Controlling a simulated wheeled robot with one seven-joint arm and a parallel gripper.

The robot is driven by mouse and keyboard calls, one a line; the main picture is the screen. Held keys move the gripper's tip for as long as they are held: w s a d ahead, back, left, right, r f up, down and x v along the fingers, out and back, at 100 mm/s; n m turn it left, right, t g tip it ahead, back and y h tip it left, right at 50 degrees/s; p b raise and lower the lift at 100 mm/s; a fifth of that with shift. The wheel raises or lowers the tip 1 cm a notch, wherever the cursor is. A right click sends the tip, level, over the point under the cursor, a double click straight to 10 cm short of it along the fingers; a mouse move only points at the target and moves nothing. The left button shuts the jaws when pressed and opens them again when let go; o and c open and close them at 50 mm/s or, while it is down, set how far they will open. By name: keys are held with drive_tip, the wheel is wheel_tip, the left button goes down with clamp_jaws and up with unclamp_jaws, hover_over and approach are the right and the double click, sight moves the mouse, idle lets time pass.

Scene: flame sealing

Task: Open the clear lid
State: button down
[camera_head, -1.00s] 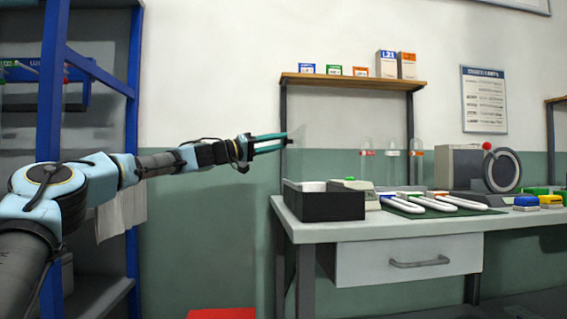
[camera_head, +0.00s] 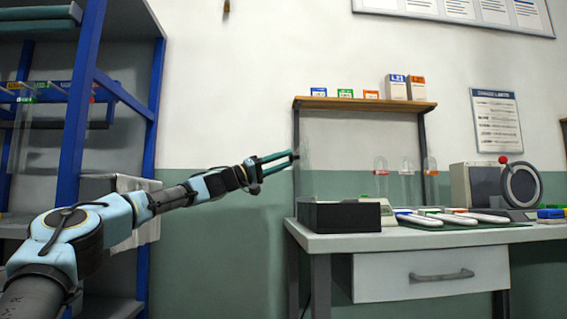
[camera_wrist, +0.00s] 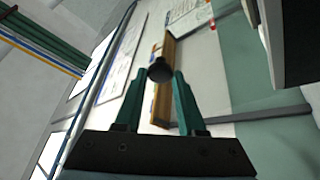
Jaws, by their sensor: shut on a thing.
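My gripper (camera_head: 292,158) is in the air to the left of the wall shelf, above and left of the table. In the wrist view its two teal fingers (camera_wrist: 160,85) are closed on a small dark round knob (camera_wrist: 160,69). A faint see-through pane (camera_head: 304,146) shows at the fingertips in the head view; it looks like the clear lid, but its outline is hard to make out. A black box (camera_head: 340,216) stands at the table's left end, below and right of my gripper, apart from it. Its inside is hidden.
The table (camera_head: 410,240) also bears several white-handled tools (camera_head: 440,218), a grey machine with a round disc (camera_head: 520,185) and clear tubes (camera_head: 405,168). The wall shelf (camera_head: 365,103) holds small boxes. A blue-framed rack (camera_head: 75,130) is at the left. Open wall lies between rack and table.

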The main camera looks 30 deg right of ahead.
drive_tip(key=c, duration=0.5)
unclamp_jaws()
drive_tip(key=b+v, duration=0.2)
drive_tip(key=v, duration=0.8)
drive_tip(key=shift+a+f, duration=0.15)
drive_tip(key=shift+a, duration=0.2)
